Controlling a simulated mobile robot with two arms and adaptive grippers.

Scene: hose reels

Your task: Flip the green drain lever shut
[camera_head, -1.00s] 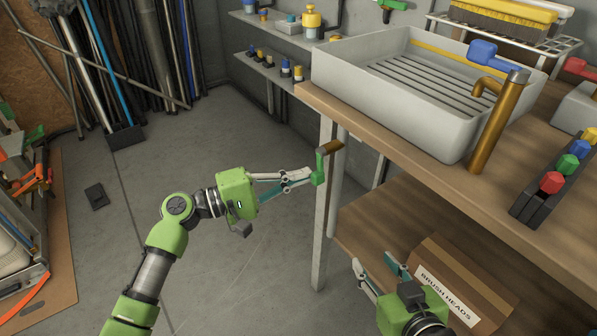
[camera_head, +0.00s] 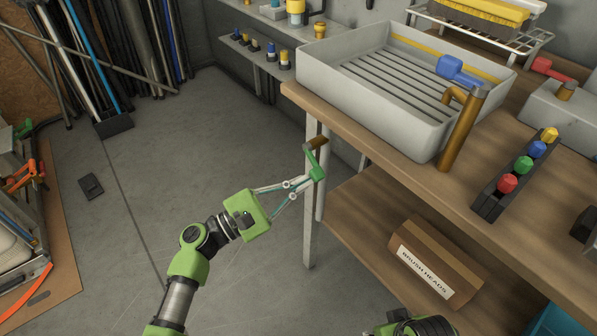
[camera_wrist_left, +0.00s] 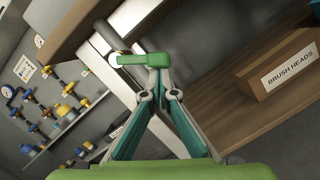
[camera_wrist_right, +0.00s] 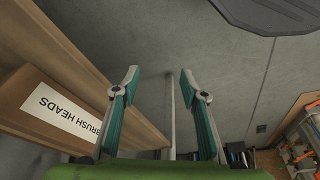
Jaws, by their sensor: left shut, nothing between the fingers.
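The green drain lever (camera_head: 311,163) hangs from a brass fitting (camera_head: 317,142) below the bench edge, by the white leg. It slants down and to the right in the head view. In the left wrist view the lever (camera_wrist_left: 143,60) lies across the tips of my fingers. My left gripper (camera_head: 309,179) is shut with nothing between its fingers, its tips at the lever's lower end; they look to be touching it. My right gripper (camera_wrist_right: 158,78) is open and empty beside the lower shelf; the head view shows only its body at the bottom edge.
The bench carries a grey sink (camera_head: 430,137) with a brass tap (camera_head: 462,130) and a rack of coloured knobs (camera_head: 492,205). A BRUSH HEADS box (camera_head: 438,250) sits on the lower shelf. The white leg (camera_head: 311,235) stands close to my left gripper.

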